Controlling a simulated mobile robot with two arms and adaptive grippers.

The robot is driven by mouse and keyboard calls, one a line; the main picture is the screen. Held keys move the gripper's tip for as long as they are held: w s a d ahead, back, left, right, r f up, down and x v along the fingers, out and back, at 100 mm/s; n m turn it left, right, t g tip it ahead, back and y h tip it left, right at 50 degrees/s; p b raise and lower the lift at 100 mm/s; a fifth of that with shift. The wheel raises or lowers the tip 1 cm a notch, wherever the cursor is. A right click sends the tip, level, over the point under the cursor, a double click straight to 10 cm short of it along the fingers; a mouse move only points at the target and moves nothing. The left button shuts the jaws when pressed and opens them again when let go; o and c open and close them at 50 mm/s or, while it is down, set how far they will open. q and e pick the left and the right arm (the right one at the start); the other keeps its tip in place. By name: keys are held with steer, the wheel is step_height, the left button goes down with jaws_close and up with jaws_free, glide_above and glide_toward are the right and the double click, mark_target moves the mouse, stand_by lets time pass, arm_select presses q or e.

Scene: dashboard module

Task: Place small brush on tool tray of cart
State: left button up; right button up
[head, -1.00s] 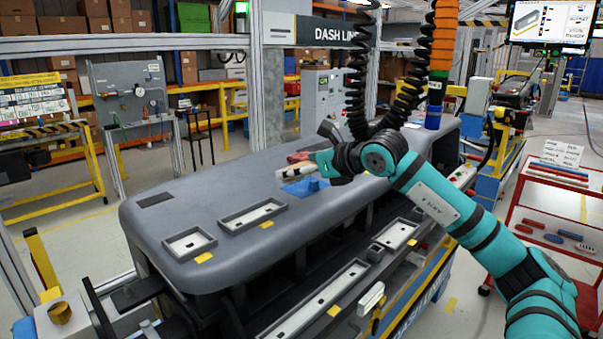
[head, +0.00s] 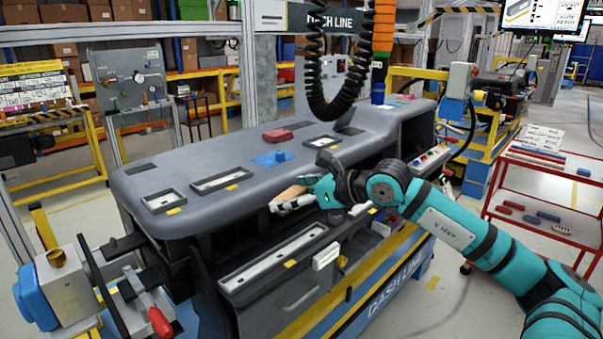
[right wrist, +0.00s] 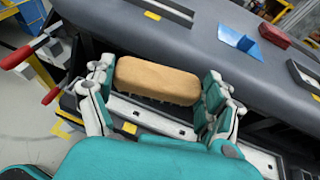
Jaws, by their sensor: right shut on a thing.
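My right gripper (head: 305,193) is shut on the small brush, whose tan back (head: 288,194) shows at the front edge of the grey dashboard. In the right wrist view the brush (right wrist: 157,81) lies crosswise between the fingers of the right gripper (right wrist: 157,88), with pale bristles just visible along its lower side. The red cart (head: 486,213) stands at the right, well apart from the gripper. Its tool tray cannot be singled out for certain; a lower shelf holds several red and blue items. My left gripper is not in view.
The grey dashboard (head: 215,165) carries a red block (head: 277,135) and a blue piece (head: 273,158). A black coiled hose (head: 335,105) hangs above it. A clamp with a red handle (head: 159,321) stands lower left. Open floor lies between dashboard and cart.

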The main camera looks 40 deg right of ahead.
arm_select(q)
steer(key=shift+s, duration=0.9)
arm_select(e)
steer(key=s+a+f+n+g+y, duration=0.2)
steer(key=s+a+f+n+y, duration=0.1)
steer(key=s+a+f, duration=0.5)
steer(key=s+a+f+n+g+y, duration=0.2)
steer(key=s+a+f+n+y, duration=0.1)
steer(key=s+a+f, duration=0.5)
steer(key=a+f+n, duration=0.1)
steer(key=a+f, duration=0.2)
steer(key=f, duration=0.1)
steer(key=shift+a+f+y, duration=0.25)
steer(key=shift+f+y, duration=0.05)
steer(key=shift+y, duration=0.1)
